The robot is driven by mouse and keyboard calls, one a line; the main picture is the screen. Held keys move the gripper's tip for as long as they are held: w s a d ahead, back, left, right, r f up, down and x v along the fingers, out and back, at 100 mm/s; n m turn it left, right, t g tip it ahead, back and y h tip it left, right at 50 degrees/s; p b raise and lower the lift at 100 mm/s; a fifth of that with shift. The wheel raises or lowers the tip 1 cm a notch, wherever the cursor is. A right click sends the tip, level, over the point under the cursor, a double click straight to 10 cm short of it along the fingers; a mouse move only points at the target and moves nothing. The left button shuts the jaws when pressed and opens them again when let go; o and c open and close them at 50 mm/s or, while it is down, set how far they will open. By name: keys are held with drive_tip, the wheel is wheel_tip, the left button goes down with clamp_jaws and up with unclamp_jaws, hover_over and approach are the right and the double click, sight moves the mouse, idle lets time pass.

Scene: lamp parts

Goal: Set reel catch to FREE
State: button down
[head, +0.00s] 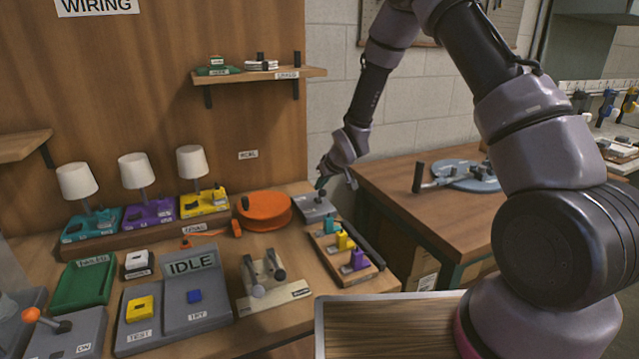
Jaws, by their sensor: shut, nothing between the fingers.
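The orange reel (265,212) lies flat on the bench below a small wall label that seems to read REEL. Just right of it is a small grey box (312,211) with a short dark lever, which looks like the reel catch. Its lettering is too small to read, so I cannot tell its setting. My gripper (336,184) is just above the box, pointing down, shut and empty. I cannot tell whether it touches the lever. The gripper partly overlaps the box's upper right side.
A rack with teal, yellow and purple pieces (358,258) and a black rod stands in front of the box. Three lamps (137,172) stand at left. An IDLE panel (192,264) and a two-lever stand (272,292) are nearer. A wall shelf (260,76) hangs above.

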drive_tip(key=shift+s+d+f, duration=0.25)
drive_tip(key=shift+s+f, duration=0.2)
drive_tip(key=shift+s, duration=0.05)
drive_tip(key=shift+s+d+f, duration=0.25)
drive_tip(key=shift+s+f, duration=0.15)
drive_tip(key=shift+s, duration=0.1)
drive_tip(key=shift+d, duration=0.1)
drive_tip(key=w+a+r, duration=0.2)
drive_tip(key=w+r, duration=0.1)
drive_tip(key=r, duration=0.2)
drive_tip(key=s+d, duration=0.4)
drive_tip(key=s, duration=0.4)
drive_tip(key=shift+s+f, duration=0.2)
drive_tip(key=shift+f, duration=0.2)
drive_tip(key=shift+d, duration=0.1)
